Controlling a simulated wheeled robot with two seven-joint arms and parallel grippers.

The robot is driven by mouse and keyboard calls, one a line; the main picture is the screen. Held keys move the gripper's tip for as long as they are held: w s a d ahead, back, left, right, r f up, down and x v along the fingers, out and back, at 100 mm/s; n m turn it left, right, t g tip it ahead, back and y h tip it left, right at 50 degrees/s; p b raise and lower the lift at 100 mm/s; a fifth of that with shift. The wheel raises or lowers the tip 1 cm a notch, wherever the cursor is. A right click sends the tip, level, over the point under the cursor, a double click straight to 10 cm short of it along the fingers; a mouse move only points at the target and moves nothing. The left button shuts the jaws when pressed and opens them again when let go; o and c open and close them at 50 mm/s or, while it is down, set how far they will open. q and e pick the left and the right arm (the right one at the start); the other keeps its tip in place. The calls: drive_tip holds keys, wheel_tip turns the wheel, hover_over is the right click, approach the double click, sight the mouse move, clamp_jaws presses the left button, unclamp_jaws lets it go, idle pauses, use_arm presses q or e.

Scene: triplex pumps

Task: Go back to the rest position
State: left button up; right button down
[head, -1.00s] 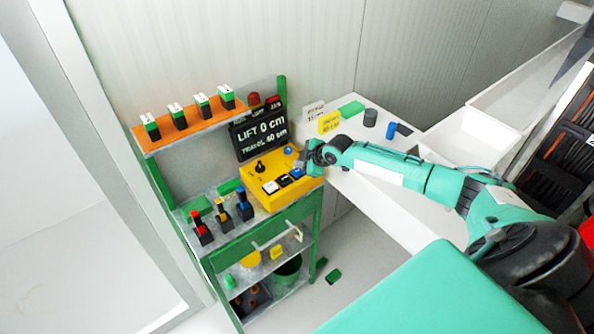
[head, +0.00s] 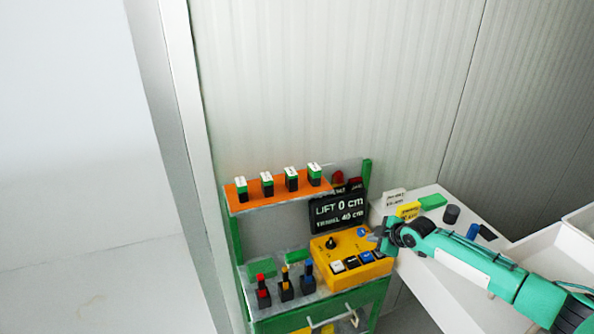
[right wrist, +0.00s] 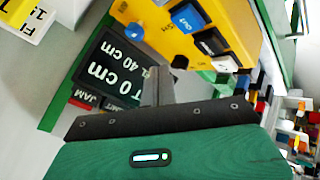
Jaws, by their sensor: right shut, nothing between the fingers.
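My right gripper (head: 384,240) is at the right edge of the yellow control box (head: 330,246), close to its blue knob (head: 362,233). I cannot tell whether it touches the box. In the right wrist view, the right gripper's fingers (right wrist: 157,88) are together and empty, in front of the black display (right wrist: 95,75) and beside the yellow box (right wrist: 200,30). The display reads "LIFT 0 cm, TRAVEL 40 cm" in the head view (head: 338,210). My left gripper is out of view.
The box sits on a green-framed cart (head: 372,300). Red, yellow and blue-topped black items (head: 286,285) stand left of it. An orange shelf (head: 275,190) holds several green-and-black blocks. A white table (head: 425,295) with small items is right of the cart. A wall is behind.

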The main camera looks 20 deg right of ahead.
drive_tip(key=s+a+f+m+g+y, duration=0.15)
drive_tip(key=s+a+f, duration=0.25)
drive_tip(key=s+a, duration=0.7)
drive_tip(key=s+a+f+g, duration=0.2)
drive_tip(key=s+a+f, duration=0.1)
drive_tip(key=s+a, duration=0.75)
drive_tip(key=s+d+r+m+g+h, duration=0.1)
drive_tip(key=s+r+m+h, duration=0.2)
drive_tip(key=s, duration=0.6)
drive_tip(key=s+r+m+g+h, duration=0.1)
drive_tip(key=s+r+m, duration=0.2)
drive_tip(key=s+m, duration=0.5)
wheel_tip(320, 180, down, 34)
drive_tip(key=s+n+b, duration=0.2)
drive_tip(key=n+b, duration=0.1)
drive_tip(key=b, duration=0.2)
drive_tip(key=s+d+f+g+b, duration=0.1)
drive_tip(key=s+d+f+b, duration=0.1)
drive_tip(key=s+f, duration=0.8)
drive_tip(key=s+d+f+g+b, duration=0.1)
drive_tip(key=s+f+b, duration=0.1)
drive_tip(key=s+f, duration=0.7)
wheel_tip(320, 180, down, 7)
drive_tip(key=shift+s+d+f, duration=0.15)
drive_tip(key=shift+s+d, duration=0.2)
drive_tip(key=shift+d, duration=0.05)
